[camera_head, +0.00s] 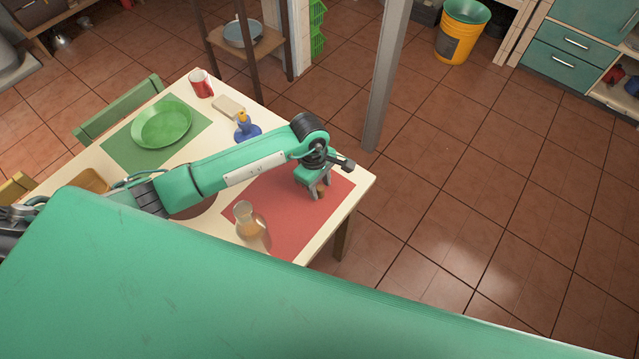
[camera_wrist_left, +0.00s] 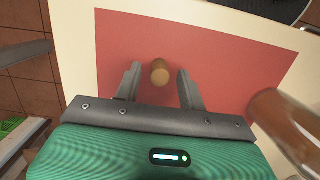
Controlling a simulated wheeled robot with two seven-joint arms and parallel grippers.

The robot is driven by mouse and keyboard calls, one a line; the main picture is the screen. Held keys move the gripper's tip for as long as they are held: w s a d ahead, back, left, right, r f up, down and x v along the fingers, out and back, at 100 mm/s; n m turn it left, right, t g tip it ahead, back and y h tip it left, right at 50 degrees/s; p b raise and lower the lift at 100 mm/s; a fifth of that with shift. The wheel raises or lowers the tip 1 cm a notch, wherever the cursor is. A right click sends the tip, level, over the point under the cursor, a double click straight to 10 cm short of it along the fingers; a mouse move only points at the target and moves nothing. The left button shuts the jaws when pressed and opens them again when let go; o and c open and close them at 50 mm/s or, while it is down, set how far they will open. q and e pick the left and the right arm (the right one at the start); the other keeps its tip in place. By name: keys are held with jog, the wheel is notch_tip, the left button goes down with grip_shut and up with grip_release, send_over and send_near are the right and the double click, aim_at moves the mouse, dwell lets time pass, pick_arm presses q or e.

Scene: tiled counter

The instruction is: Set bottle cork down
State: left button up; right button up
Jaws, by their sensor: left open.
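The bottle cork (camera_wrist_left: 160,72) is a small tan cylinder on the red mat (camera_wrist_left: 215,45). In the head view the cork (camera_head: 321,190) shows at the fingertips of my left gripper (camera_head: 319,193). In the left wrist view my left gripper (camera_wrist_left: 160,82) is open, with one finger on each side of the cork and gaps beside it. The cork's base is partly hard to make out, but it appears to stand on the mat. My right gripper is not in view.
A glass carafe (camera_head: 250,225) with amber contents stands on the red mat, left of the gripper. A blue bottle (camera_head: 246,129), green plate (camera_head: 162,125), red mug (camera_head: 201,83) and carafe share the table. The red mat's right part is clear.

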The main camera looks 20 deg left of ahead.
pick_arm(q)
jog(key=shift+r, duration=0.25)
notch_tip(320, 180, up, 12)
jog(key=a+b, duration=0.1)
jog(key=b, duration=0.2)
jog(key=shift+w+a+f, duration=0.2)
jog(key=shift+w+a, duration=0.1)
jog(key=shift+a, duration=0.05)
